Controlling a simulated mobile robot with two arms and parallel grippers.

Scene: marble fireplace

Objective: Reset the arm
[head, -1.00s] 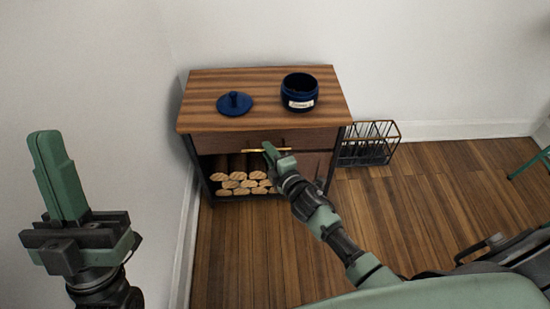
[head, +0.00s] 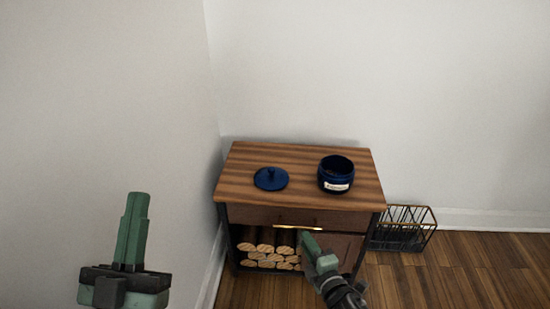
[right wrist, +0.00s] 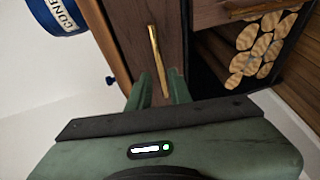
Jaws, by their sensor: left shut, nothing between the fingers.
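My left gripper (head: 138,200) points upward at the lower left of the head view, shut and empty. My right gripper (head: 306,240) is in front of the wooden cabinet (head: 250,160), just below its brass drawer handle (head: 297,227) in the picture. In the right wrist view the fingers of my right gripper (right wrist: 161,88) are apart. The handle (right wrist: 153,50) shows beyond them, its lower end in line with the gap. I cannot tell whether they touch it. The drawer looks shut.
A blue jar (head: 336,174) and its blue lid (head: 271,179) sit apart on the cabinet top. Logs (head: 270,254) fill the open lower shelf. A wire basket (head: 404,228) stands right of the cabinet. A white wall (head: 110,100) rises close on the left. Floor (head: 470,275) at right is clear.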

